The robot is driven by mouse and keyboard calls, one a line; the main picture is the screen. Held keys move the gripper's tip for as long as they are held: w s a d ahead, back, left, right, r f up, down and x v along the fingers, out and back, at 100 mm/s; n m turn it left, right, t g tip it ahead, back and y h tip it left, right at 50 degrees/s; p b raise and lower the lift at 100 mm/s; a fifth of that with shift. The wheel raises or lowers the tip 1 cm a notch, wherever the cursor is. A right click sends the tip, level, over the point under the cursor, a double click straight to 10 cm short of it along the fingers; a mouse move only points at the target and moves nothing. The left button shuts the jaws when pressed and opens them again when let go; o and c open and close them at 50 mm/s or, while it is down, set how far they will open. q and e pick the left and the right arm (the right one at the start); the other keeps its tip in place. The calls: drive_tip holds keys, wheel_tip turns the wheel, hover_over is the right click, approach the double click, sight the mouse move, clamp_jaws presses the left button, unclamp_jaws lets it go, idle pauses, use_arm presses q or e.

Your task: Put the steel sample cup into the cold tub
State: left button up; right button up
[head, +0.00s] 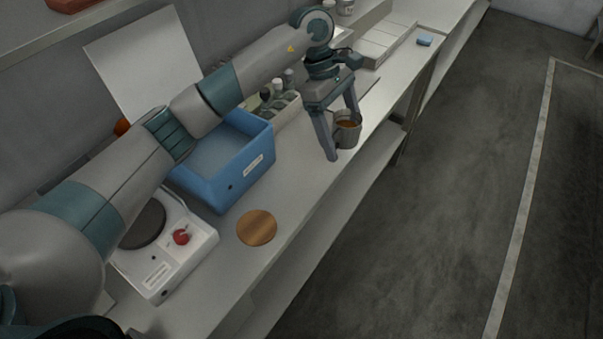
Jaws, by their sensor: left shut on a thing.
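The steel sample cup (347,134) is a small grey cup with brown contents, upright, in the head view right of centre. My left gripper (341,137) points down and is shut on the cup, near the bench's front edge. A blue tub (244,172) with a white label stands on the bench to the left of the cup; it is probably the cold tub, but its label is too small to read. My left arm crosses above the tub and hides part of it. My right gripper is not in view.
A white hotplate (165,275) with a red knob stands at the lower left. A round wooden disc (257,228) lies on the bench (300,178). A rack of bottles (283,108) stands behind the tub. A blue sponge-like block (424,41) lies farther back.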

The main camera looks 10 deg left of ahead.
use_arm(q)
drive_tip(key=shift+s+r, duration=0.1)
drive_tip(key=shift+s, duration=0.1)
drive_tip(key=shift+a, duration=0.1)
drive_tip(key=shift+s+a+f+p, duration=0.1)
drive_tip(key=shift+a+f+p, duration=0.1)
drive_tip(key=shift+f+p, duration=0.1)
drive_tip(key=s+a+f+p, duration=0.2)
drive_tip(key=a, duration=0.1)
drive_tip(key=s+a+f+p, duration=0.1)
drive_tip(key=s+a+f, duration=0.1)
drive_tip(key=a, duration=0.1)
drive_tip(key=s+a+f+p, duration=0.1)
drive_tip(key=a+f+p, duration=0.1)
drive_tip(key=a, duration=0.1)
drive_tip(key=shift+s+f+p, duration=0.1)
drive_tip(key=shift+s+p, duration=0.2)
drive_tip(key=shift+s, duration=0.1)
drive_tip(key=shift+a+f, duration=0.15)
